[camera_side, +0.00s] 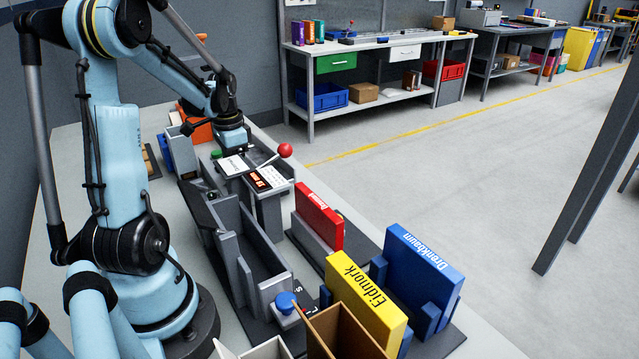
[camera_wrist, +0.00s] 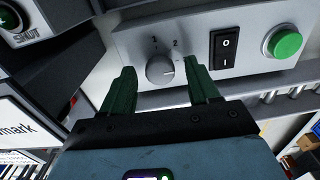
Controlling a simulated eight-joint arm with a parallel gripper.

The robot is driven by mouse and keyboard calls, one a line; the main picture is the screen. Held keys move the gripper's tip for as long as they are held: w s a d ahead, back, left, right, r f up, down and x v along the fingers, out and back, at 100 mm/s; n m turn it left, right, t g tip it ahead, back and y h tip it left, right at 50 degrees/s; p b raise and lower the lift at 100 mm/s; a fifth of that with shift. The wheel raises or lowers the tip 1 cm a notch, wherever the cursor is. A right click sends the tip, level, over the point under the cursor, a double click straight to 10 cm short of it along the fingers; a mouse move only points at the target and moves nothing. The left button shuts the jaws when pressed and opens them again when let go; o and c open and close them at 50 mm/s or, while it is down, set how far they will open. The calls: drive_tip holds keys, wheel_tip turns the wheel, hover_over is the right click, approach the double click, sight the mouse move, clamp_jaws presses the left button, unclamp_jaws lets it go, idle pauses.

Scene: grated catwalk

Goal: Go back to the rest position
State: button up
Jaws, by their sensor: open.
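My gripper (camera_wrist: 160,82) shows in the wrist view with two dark green fingers spread apart. Its fingertips point at a light grey control panel (camera_wrist: 200,28), one on each side of a round grey knob (camera_wrist: 160,68) with the figures 1 and 2 above it. I cannot tell whether the fingers touch the knob. In the side view my arm reaches over the far part of the bench, and its end is low beside a grey machine (camera_side: 268,192); the fingers are not clear there.
Right of the knob are a black rocker switch (camera_wrist: 224,50) and a green button (camera_wrist: 285,43). A lever with a red ball (camera_side: 285,150) rises close to my wrist. Red (camera_side: 319,217), yellow (camera_side: 366,305) and blue (camera_side: 422,270) boxes stand nearer the camera.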

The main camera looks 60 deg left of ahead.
wheel_tip(320, 180, up, 12)
wheel_tip(320, 180, down, 12)
drive_tip(key=shift+r, duration=0.25)
drive_tip(key=shift+f, duration=0.25)
drive_tip(key=n, duration=0.4)
drive_tip(key=shift+n, duration=0.4)
drive_tip(key=n, duration=0.4)
drive_tip(key=shift+r, duration=4.05)
